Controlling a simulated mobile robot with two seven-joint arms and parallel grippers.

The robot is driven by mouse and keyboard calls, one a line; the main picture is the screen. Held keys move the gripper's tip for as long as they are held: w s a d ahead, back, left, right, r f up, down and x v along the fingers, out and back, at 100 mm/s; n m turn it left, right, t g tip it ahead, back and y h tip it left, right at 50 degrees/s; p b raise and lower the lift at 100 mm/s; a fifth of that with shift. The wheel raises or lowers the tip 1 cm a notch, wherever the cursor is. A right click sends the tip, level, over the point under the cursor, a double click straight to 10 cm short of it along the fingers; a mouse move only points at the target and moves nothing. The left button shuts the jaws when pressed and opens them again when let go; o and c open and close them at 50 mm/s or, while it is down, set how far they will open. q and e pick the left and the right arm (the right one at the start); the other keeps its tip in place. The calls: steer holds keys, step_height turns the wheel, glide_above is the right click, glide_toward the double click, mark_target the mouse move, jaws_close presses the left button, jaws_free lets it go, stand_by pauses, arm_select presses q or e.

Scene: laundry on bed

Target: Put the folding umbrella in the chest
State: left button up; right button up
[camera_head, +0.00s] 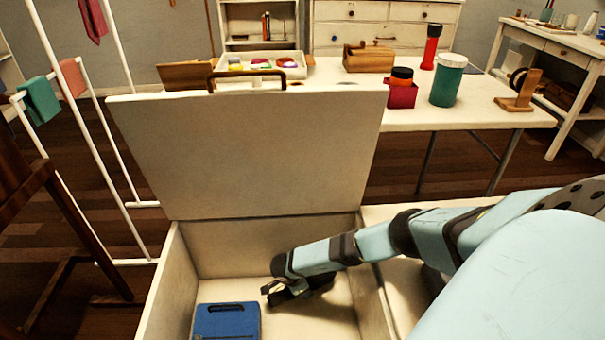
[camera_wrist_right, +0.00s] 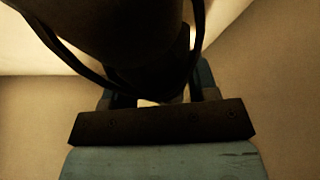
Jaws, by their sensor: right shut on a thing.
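The white chest (camera_head: 172,285) stands open, its lid (camera_head: 245,145) raised at the back. My right arm reaches over the chest's right wall, and my right gripper (camera_head: 283,294) is low inside it, pointing down. In the right wrist view a dark, rounded thing with a thin strap loop, which looks like the folding umbrella (camera_wrist_right: 140,40), sits between the fingers. The gripper (camera_wrist_right: 160,100) is shut on it. In the head view the umbrella is hard to tell from the dark gripper; whether it touches the chest floor cannot be told. My left gripper is not in view.
A blue case (camera_head: 227,321) lies on the chest floor, left of my right gripper. Behind the lid, a white table (camera_head: 460,113) holds a green canister (camera_head: 447,82), a red box (camera_head: 402,96) and a red flashlight (camera_head: 431,48). A white drying rack (camera_head: 108,140) stands at left.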

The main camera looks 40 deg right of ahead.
step_height(320, 180, down, 3)
steer(key=shift+f+b, duration=0.15)
steer(key=shift+b, duration=0.65)
steer(key=shift+f, duration=0.2)
steer(key=shift+r, duration=0.15)
steer(key=shift+f, duration=0.2)
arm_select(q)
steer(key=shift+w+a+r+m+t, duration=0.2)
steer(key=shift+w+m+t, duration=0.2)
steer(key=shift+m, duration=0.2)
arm_select(e)
steer(key=o, duration=1.1)
steer(key=shift+r, duration=0.1)
steer(key=p+v, duration=0.2)
steer(key=v, duration=0.2)
steer(key=shift+d+r, duration=0.1)
steer(key=shift+r, duration=0.05)
arm_select(q)
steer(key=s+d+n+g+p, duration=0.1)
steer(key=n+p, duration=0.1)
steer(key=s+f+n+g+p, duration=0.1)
steer(key=p, duration=0.1)
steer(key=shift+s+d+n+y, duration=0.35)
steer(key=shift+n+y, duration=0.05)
arm_select(e)
steer(key=v, duration=0.8)
